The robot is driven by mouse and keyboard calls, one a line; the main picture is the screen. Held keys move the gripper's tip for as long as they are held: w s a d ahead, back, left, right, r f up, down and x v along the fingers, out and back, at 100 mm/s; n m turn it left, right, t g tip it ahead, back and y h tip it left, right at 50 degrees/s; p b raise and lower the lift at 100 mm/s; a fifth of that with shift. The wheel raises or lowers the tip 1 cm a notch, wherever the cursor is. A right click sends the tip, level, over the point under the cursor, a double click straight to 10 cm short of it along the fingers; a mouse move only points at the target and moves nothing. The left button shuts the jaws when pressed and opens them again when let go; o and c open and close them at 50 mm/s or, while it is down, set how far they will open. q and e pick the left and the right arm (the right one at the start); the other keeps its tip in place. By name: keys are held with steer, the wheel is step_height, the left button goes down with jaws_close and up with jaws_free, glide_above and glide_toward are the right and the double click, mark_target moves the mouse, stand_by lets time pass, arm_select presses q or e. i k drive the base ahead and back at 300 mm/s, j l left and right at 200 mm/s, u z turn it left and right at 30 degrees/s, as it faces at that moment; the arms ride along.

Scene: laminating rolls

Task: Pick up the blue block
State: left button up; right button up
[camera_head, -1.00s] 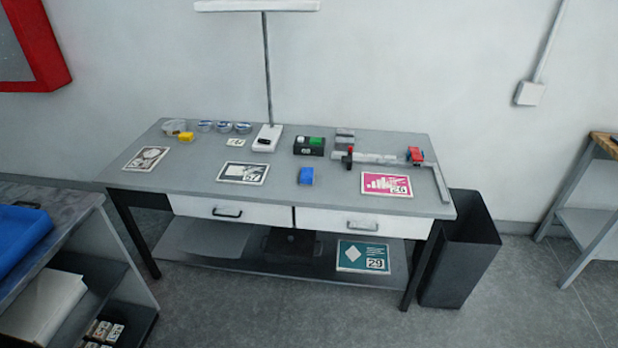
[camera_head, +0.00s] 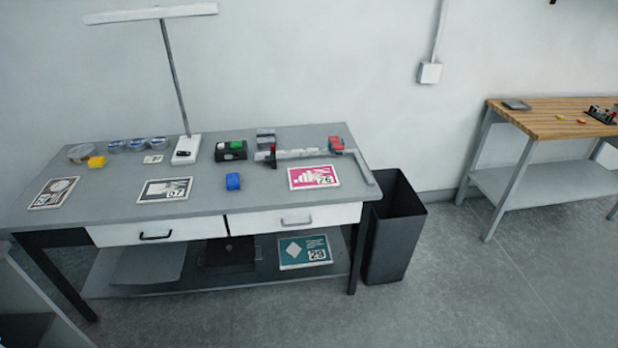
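The blue block (camera_head: 233,181) lies on the grey table (camera_head: 110,205), near the middle of its front half. It sits between a dark card marked 67 (camera_head: 165,189) and a pink card marked 26 (camera_head: 314,177), touching neither. Neither of my grippers shows in the head view.
A black and green box (camera_head: 231,151), a lamp base (camera_head: 186,149), a yellow block (camera_head: 96,162), several round tins (camera_head: 137,145) and a long measuring bar (camera_head: 305,153) stand behind. A black bin (camera_head: 395,230) is at the table's right. A wood-topped bench (camera_head: 550,118) is farther right. Floor in front is open.

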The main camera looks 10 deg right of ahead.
mark_target(233, 183)
steer(key=j+z, duration=0.1)
steer(key=z, duration=0.6)
steer(key=i+j+z, duration=0.15)
steer(key=j+z, duration=0.15)
steer(key=i+j+z, duration=0.1)
steer(key=j+z, duration=0.8)
steer(key=j, duration=0.8)
steer(key=j+z, duration=0.1)
steer(key=j, duration=1)
